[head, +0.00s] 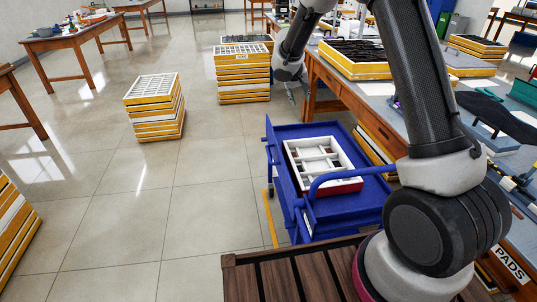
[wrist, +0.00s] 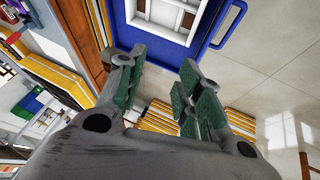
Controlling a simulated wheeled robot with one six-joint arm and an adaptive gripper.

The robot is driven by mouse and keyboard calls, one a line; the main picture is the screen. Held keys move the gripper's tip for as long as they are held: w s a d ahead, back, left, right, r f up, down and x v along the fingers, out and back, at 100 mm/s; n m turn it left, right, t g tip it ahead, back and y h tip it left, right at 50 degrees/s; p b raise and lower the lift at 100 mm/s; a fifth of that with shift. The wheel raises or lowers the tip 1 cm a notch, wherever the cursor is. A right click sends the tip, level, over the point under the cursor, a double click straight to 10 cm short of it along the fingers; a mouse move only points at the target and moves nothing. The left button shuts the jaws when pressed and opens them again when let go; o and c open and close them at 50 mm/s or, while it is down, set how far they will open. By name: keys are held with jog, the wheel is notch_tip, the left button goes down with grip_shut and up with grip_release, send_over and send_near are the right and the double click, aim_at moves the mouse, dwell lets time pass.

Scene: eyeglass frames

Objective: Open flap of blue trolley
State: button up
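The blue trolley (head: 375,200) stands in the middle of the head view, with a white gridded tray (head: 320,160) inside it. A blue tubular handle (head: 345,173) crosses its near side. An upright blue side panel (head: 271,145) shows at its left; I cannot tell which panel is the flap. In the wrist view the trolley's blue edge (wrist: 165,34) and a blue bar handle (wrist: 236,22) lie at the top, beyond my gripper (wrist: 157,82). My gripper's green-padded fingers are apart and empty, not touching the trolley. In the head view the gripper is small, beyond the trolley's far side.
A wooden workbench (head: 345,90) with stacked yellow trays runs close along the trolley's right. Yellow tray stacks stand on the floor at the back (head: 243,75) and left (head: 154,108). The tiled floor (head: 130,200) left of the trolley is clear.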

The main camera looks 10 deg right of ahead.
jog(key=w+a+f, duration=0.3)
jog(key=a+f, duration=0.3)
jog(key=f, duration=0.7)
jog(key=n+y, duration=0.1)
send_near(269, 155)
jog(key=x, duration=0.7)
jog(key=shift+w+d+f, duration=0.1)
jog(key=shift+w+f, duration=0.3)
jog(key=shift+f, duration=0.15)
grip_shut()
